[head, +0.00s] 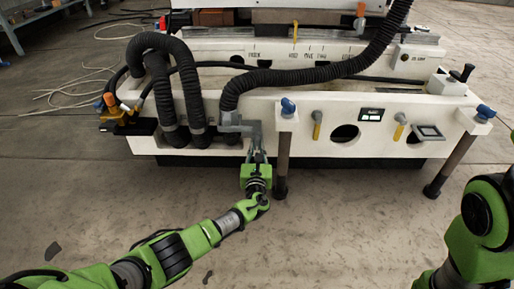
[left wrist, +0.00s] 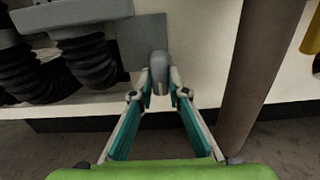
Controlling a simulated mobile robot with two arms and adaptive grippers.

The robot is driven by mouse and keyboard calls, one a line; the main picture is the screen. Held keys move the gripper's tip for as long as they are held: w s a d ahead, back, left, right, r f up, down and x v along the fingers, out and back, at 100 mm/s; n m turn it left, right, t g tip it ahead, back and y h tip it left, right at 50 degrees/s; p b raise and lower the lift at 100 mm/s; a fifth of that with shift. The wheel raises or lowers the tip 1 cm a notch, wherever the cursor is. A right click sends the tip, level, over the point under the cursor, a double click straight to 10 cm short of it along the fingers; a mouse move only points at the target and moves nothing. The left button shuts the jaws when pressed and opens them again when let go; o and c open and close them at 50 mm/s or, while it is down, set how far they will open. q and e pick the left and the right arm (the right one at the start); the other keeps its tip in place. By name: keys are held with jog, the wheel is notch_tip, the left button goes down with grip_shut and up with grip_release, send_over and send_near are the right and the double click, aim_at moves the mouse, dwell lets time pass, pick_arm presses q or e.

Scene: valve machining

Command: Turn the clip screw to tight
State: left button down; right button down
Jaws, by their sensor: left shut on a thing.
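The clip screw (left wrist: 159,66) appears as a small grey rounded piece in front of a grey plate (left wrist: 139,35) on the machine's white front. My left gripper (left wrist: 159,88) is shut on it, with the two fingertips on either side of its lower end. In the head view my left gripper (head: 257,153) reaches up to the machine front, below the grey bracket (head: 238,124) at the end of a black hose. The screw is too small and covered there to make out its turn. My right gripper is out of view; only part of my right arm shows at the right edge.
A dark post (head: 282,165) stands close to the right of my left gripper, and another post (head: 450,166) stands further right. Black corrugated hoses (head: 163,90) hang to the left. The floor (head: 350,220) in front of the machine is clear.

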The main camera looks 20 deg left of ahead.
pick_arm(q)
jog(key=shift+f, duration=0.1)
jog(key=c, duration=2)
grip_release()
jog(key=shift+o, duration=0.2)
jog(key=shift+s, duration=0.1)
jog(key=v, duration=1.2)
